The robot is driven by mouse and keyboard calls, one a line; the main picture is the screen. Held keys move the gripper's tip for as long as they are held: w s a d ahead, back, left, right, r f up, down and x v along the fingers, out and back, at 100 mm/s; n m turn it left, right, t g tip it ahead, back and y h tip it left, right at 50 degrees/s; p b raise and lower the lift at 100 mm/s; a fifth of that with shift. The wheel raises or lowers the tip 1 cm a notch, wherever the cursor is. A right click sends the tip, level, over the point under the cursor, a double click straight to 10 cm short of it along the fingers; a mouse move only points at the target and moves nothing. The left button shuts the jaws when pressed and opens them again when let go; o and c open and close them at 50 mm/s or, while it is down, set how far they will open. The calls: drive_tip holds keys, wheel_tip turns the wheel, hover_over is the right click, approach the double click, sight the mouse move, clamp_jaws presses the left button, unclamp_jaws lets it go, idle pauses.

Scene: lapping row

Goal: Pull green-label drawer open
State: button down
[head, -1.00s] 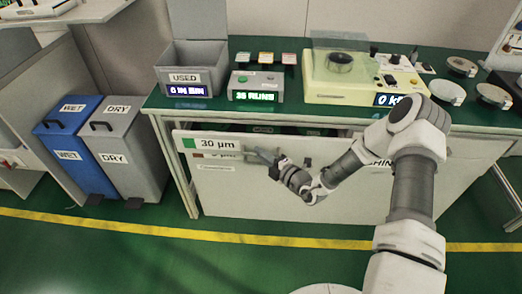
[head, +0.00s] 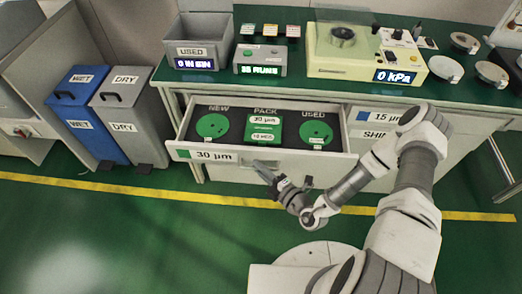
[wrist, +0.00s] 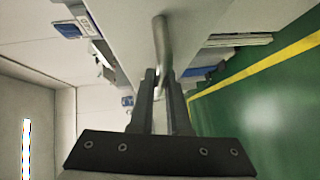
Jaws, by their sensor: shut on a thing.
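The green-label drawer (head: 233,164), marked 30 µm, stands pulled out from the bench. Inside it lie a green disc (head: 212,126) under NEW, a green pack (head: 263,131) under PACK, and another green disc (head: 315,133) under USED. My gripper (head: 265,170) is at the drawer front in the head view. In the wrist view my gripper (wrist: 165,85) is shut on the bar handle (wrist: 161,40). In the head view the handle is mostly hidden by the fingers.
A drawer with a blue label (head: 385,117), marked 15 µm, is closed at the right. Blue WET (head: 85,115) and grey DRY (head: 128,115) bins stand left of the bench. The green floor in front is clear, with a yellow line (head: 120,190).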

drive_tip(key=shift+s, duration=1.1)
drive_tip(key=c, duration=0.9)
unclamp_jaws()
drive_tip(key=shift+d, duration=0.1)
